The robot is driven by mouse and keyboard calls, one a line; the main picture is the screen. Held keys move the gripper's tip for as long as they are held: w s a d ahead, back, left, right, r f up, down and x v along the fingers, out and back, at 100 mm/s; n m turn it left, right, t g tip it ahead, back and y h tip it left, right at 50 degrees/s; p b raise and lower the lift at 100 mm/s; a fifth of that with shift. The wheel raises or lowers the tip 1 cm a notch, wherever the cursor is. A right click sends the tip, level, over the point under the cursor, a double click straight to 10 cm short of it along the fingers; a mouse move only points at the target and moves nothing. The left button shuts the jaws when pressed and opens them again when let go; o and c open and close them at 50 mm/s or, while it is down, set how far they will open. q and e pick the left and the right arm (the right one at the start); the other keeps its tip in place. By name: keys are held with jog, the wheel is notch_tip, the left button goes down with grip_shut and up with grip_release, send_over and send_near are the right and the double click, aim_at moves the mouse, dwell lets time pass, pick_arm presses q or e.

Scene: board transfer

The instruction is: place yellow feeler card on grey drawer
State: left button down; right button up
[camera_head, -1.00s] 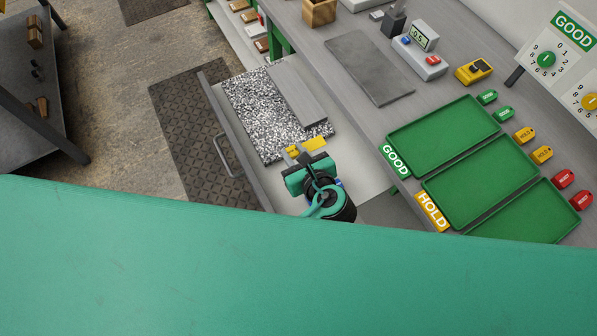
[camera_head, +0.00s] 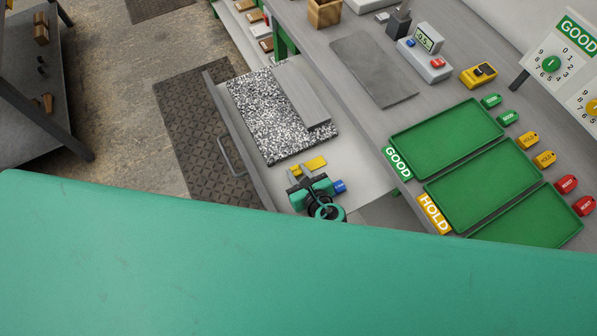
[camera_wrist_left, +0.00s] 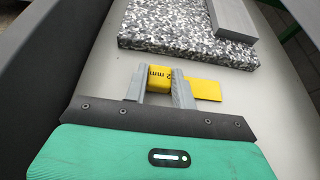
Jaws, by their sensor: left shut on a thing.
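The yellow feeler card (camera_head: 314,162) is in the jaws of my left gripper (camera_head: 302,172). In the left wrist view, its part marked "2 mm" (camera_wrist_left: 158,78) lies between the two grey fingers (camera_wrist_left: 158,88), and a flat yellow part (camera_wrist_left: 206,89) sticks out past the right finger. The grey drawer (camera_head: 360,188) is pulled open, and the gripper and card are over its pale floor, near its front end. I cannot tell whether the card touches the floor. My right gripper is not in view.
A speckled black-and-white plate (camera_head: 262,120) with a grey bar (camera_head: 298,95) on it lies in the drawer, just beyond the card. The drawer front with its handle (camera_head: 229,157) is to the left. Green trays (camera_head: 445,138) stand on the bench at right.

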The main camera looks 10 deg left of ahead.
pick_arm(q)
jog(key=c, duration=1.1)
grip_release()
jog(key=shift+c, duration=0.2)
jog(key=b+v, duration=0.1)
jog(key=v, duration=1.1)
jog(key=shift+b, duration=0.3)
